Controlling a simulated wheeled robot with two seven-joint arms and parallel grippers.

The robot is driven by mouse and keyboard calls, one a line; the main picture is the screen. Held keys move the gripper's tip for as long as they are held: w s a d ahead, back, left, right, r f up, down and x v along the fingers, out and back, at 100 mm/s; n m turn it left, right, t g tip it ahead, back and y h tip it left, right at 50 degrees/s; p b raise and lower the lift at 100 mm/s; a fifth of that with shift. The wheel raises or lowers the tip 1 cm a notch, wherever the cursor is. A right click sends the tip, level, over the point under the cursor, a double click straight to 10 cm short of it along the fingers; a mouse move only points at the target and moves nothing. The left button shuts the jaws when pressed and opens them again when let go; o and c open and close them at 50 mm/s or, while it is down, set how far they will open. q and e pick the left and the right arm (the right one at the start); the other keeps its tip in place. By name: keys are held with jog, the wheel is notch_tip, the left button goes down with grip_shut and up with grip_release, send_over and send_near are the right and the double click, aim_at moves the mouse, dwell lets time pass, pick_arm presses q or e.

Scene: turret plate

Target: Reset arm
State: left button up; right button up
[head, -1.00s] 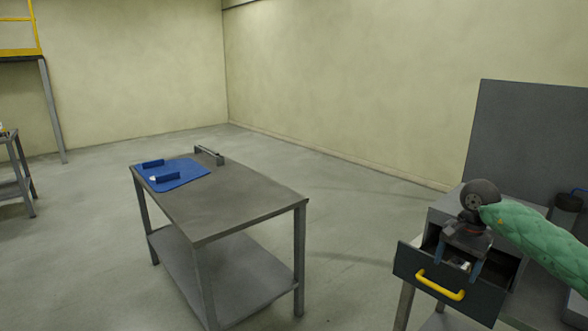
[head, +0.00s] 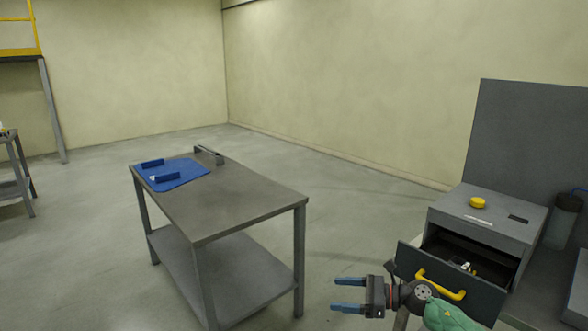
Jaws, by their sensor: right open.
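My right gripper (head: 349,295) is in the lower right of the head view, its blue fingers apart and pointing left. Nothing is between the fingers. It is in front of the drawer and to the left of its yellow handle (head: 441,285). My right arm, in a green quilted sleeve, comes in from the bottom edge. My left gripper is not in view.
A grey cabinet (head: 493,226) with a yellow knob (head: 478,203) on top stands at right, its drawer (head: 449,287) pulled open with small light items (head: 464,266) inside. A metal table (head: 245,205) holds a blue mat (head: 190,180) with blue blocks. Floor between them is clear.

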jog(key=s+d+f+n+t+h, duration=0.25)
jog(key=f+n+h, duration=0.25)
jog(key=f+n, duration=0.55)
jog(key=s+d+f+n+t+h, duration=0.2)
jog(key=f+n+t+h, duration=0.4)
jog(key=n, duration=0.7)
jog(key=s+d+f+n+t+h, duration=0.2)
jog(key=s+f+n+h, duration=0.15)
jog(key=f+n, duration=0.7)
jog(key=s+f+m+g+h, duration=0.2)
jog(key=s+f+m+g, duration=0.45)
jog(key=s+f, duration=0.75)
jog(key=s+a+f+m+g, duration=0.1)
jog(key=s+f+m+g, duration=0.1)
jog(key=s, duration=0.7)
jog(key=s+a+f+m+g+y, duration=0.1)
jog(key=s+f+g, duration=0.3)
jog(key=s, duration=0.4)
jog(key=shift+s+a+f+m+g, duration=0.35)
jog(key=shift+a+f+m, duration=0.1)
jog(key=shift+a+m, duration=0.25)
jog(key=shift+d, duration=0.1)
jog(key=shift+c, duration=0.3)
